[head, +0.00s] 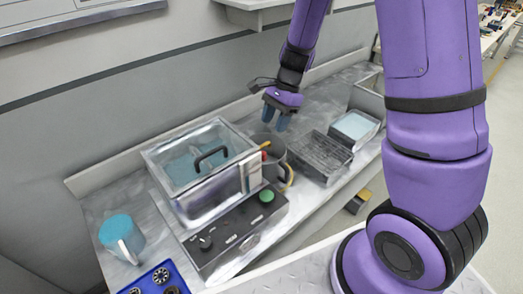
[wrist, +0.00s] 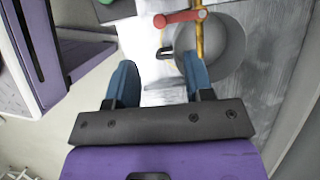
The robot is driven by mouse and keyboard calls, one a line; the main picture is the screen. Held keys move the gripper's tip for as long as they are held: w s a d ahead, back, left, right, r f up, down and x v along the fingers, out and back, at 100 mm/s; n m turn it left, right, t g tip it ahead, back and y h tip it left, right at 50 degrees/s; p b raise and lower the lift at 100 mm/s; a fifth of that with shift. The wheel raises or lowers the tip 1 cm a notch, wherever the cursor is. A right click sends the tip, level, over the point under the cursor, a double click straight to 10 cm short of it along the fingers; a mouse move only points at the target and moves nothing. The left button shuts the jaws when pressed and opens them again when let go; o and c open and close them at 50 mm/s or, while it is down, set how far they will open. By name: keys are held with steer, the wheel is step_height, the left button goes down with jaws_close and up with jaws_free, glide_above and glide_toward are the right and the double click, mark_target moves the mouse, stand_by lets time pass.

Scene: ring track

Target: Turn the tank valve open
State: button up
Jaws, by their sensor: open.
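The tank (head: 196,165) is a clear-sided box with a black lid handle and bluish contents, standing on the bench in the head view. Its valve has a red lever (wrist: 180,17) on a brass pipe (wrist: 199,40), at the top of the wrist view; a small part of the lever (head: 265,145) also shows at the tank's right side in the head view. A grey pot (wrist: 228,50) stands under the pipe. My gripper (head: 275,117) is open and empty above the pot area. In the wrist view its blue fingers (wrist: 157,66) are apart, below the lever in the picture and not around it.
A control box (head: 232,228) with a green button (head: 266,196) sits in front of the tank. A dark rack (head: 320,157) and an open-topped box (head: 355,126) stand right of the pot.

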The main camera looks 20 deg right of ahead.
mark_target(264, 152)
steer(key=x, duration=1)
steer(key=shift+f, duration=0.15)
steer(key=shift+c, duration=0.5)
jaws_close()
